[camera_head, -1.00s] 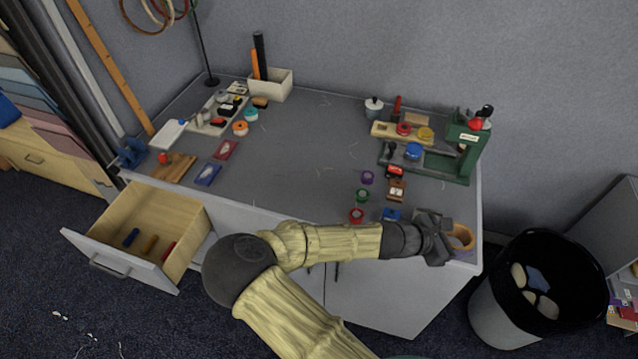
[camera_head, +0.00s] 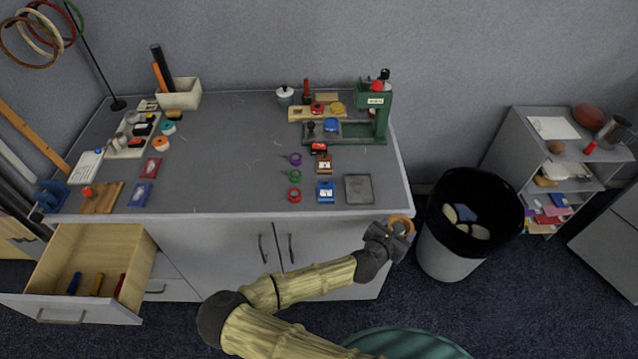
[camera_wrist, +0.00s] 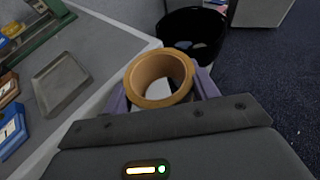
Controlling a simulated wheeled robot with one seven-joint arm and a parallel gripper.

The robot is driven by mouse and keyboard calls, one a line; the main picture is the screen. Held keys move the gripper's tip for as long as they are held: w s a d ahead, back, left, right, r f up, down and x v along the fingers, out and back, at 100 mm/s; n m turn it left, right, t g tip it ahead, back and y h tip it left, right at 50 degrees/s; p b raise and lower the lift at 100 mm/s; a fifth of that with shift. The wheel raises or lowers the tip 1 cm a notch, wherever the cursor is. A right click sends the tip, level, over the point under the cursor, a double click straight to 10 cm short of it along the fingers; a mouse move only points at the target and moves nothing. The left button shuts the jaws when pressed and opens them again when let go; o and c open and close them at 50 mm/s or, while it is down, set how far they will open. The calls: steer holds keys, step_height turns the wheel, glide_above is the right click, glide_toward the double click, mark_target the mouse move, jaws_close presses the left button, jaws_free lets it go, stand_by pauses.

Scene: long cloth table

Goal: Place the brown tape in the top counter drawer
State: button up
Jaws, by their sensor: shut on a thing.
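My gripper (camera_head: 392,234) is shut on the brown tape (camera_head: 401,222), a tan ring. It holds the tape in front of the counter's right front corner, apart from the top. In the wrist view the tape (camera_wrist: 158,80) sits between the two purple fingers (camera_wrist: 160,98), with its round opening showing. The top counter drawer (camera_head: 88,262) is pulled open at the far left of the counter. Several small handled items, blue, tan and red, lie inside it, with bare wooden floor around them. My arm reaches across in front of the cabinet doors.
The counter top (camera_head: 230,150) holds small tape rolls, boxes, a grey tray (camera_head: 359,189) near the right front and a green machine (camera_head: 375,112). A black-lined bin (camera_head: 470,215) stands right of the counter. Floor in front of the drawer is clear.

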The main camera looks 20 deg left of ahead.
mark_target(410, 230)
steer(key=shift+w+d+f+n+t+y, duration=0.1)
steer(key=shift+w+d+n+t+y, duration=0.1)
steer(key=shift+d+n+y, duration=0.25)
steer(key=shift+w+d+f+n+t+y, duration=0.15)
steer(key=shift+w+d+y, duration=0.1)
steer(key=shift+d, duration=0.3)
steer(key=shift+w+d+r+n+y+p, duration=0.15)
steer(key=shift+d+n+y+p, duration=0.1)
steer(key=shift+d, duration=0.15)
steer(key=shift+w+d+r+n+y+p, duration=0.1)
steer(key=shift+d+n+y, duration=0.15)
steer(key=shift+d, duration=0.1)
steer(key=d+r+n+y, duration=0.3)
steer(key=d, duration=0.1)
steer(key=shift+w+r+t+y+p, duration=0.1)
steer(key=shift+r+t+y+p, duration=0.2)
steer(key=shift+t+p, duration=0.1)
